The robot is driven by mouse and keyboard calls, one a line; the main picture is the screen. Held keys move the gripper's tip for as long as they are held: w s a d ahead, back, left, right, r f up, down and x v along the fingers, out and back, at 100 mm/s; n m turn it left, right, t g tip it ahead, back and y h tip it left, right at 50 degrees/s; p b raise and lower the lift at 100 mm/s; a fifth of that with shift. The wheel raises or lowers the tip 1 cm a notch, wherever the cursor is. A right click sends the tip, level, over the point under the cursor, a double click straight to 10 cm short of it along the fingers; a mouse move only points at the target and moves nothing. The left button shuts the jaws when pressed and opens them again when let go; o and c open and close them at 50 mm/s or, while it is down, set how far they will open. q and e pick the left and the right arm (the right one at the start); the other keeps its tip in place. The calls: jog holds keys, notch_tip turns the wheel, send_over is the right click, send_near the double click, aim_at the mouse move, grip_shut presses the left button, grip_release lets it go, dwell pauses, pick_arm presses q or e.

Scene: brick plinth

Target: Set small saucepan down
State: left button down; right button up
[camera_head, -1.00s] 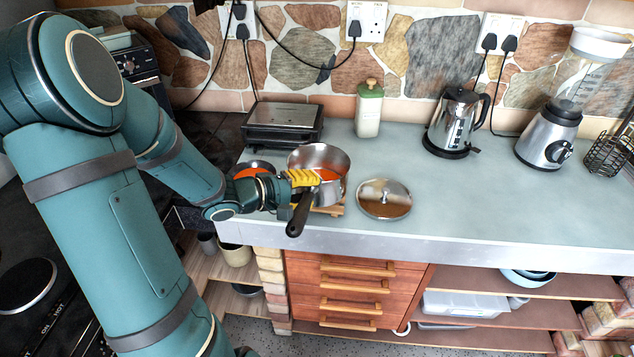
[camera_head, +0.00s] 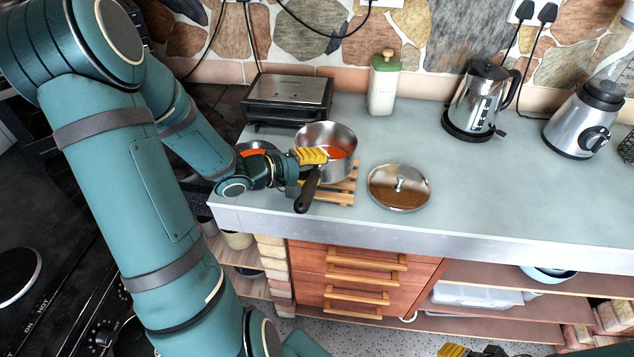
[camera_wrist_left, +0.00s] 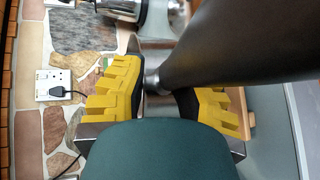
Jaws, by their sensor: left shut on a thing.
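My left gripper (camera_head: 312,156), with yellow finger pads, is shut on the saucepan at the handle's base. The handle (camera_wrist_left: 240,45) also crosses the left wrist view, its metal neck between the yellow fingers (camera_wrist_left: 165,100). The pan is upright over a slatted wooden trivet (camera_head: 340,196); I cannot tell whether it touches it. My right gripper (camera_head: 468,351) barely shows at the bottom edge, its jaws mostly cut off.
A steel lid (camera_head: 399,190) lies right of the trivet. A dish with orange contents (camera_head: 256,149) is partly hidden behind my left gripper. The countertop (camera_head: 510,195) at right is clear.

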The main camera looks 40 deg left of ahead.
aim_at(324, 178)
pick_arm(q)
jog(key=shift+f+b, duration=0.85)
jog(key=shift+f, duration=1.3)
jog(key=c, duration=0.7)
grip_release()
jog(key=shift+c, duration=0.2)
jog(key=p+v, duration=0.4)
jog(key=v, duration=0.8)
